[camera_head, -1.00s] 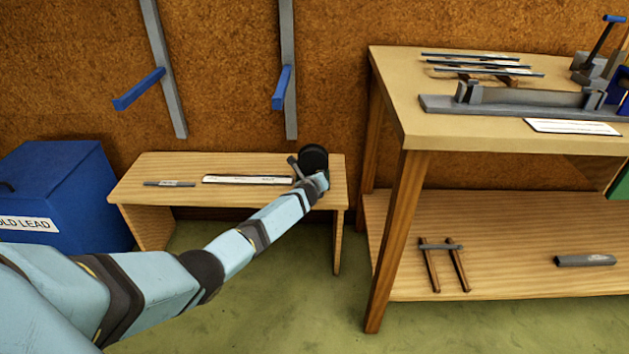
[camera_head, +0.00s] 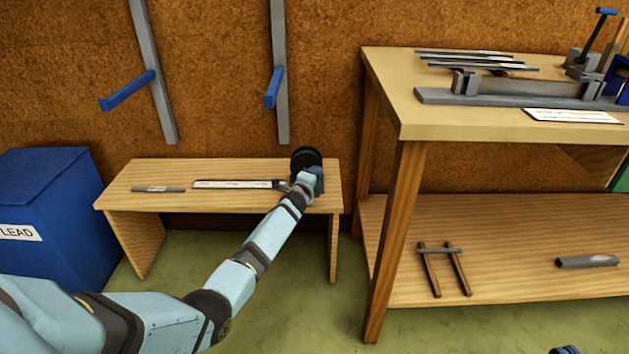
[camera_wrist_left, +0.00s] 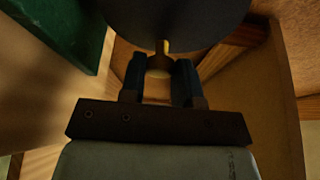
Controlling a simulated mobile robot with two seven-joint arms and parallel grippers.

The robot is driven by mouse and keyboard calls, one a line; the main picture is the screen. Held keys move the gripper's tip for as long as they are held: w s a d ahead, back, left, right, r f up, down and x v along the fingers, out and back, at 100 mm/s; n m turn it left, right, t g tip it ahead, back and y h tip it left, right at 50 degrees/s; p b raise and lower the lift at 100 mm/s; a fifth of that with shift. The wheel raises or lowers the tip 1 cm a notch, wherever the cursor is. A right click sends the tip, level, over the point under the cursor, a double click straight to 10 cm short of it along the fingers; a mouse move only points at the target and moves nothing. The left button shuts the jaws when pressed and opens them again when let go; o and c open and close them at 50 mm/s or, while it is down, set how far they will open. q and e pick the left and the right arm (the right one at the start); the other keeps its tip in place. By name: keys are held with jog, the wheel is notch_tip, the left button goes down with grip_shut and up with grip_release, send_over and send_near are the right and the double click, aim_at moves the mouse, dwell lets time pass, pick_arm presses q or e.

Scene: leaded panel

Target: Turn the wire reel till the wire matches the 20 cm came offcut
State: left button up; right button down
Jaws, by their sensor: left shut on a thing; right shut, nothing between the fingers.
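The wire reel (camera_head: 306,158), a black disc, stands at the right end of the low wooden bench (camera_head: 150,172). My left gripper (camera_head: 308,182) is at its front. In the left wrist view, its fingers (camera_wrist_left: 160,75) are shut on a small light-coloured knob (camera_wrist_left: 160,58) below the dark reel disc (camera_wrist_left: 175,15). A short grey bar (camera_head: 158,189), perhaps the came offcut, lies at the bench's left. A white marked strip (camera_head: 222,184) lies between it and the reel. A dark thin piece lies along the strip's right end; I cannot tell if it is wire. My right gripper (camera_head: 566,350) barely shows at the bottom edge.
A blue lead bin (camera_head: 50,205) stands left of the bench. A taller workbench (camera_head: 400,110) with several metal strips on top is at the right. Its lower shelf (camera_head: 520,225) holds a small wooden stand and a grey bar. The floor between is clear.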

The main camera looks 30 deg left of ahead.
pick_arm(q)
jog(key=shift+r+n+t, duration=0.35)
jog(key=shift+n+t, duration=0.15)
jog(key=shift+n, duration=0.7)
jog(key=shift+r+n+t+y, duration=0.25)
jog(key=shift+n+t+y, duration=0.05)
jog(key=shift+n, duration=0.7)
pick_arm(e)
jog(key=shift+w+f, duration=0.1)
jog(key=shift+f, duration=0.2)
pick_arm(q)
jog(key=shift+a+r+n, duration=0.1)
jog(key=shift+n, duration=0.3)
pick_arm(e)
jog(key=shift+r, duration=0.1)
jog(key=shift+r, duration=0.15)
pick_arm(q)
jog(key=o, duration=0.9)
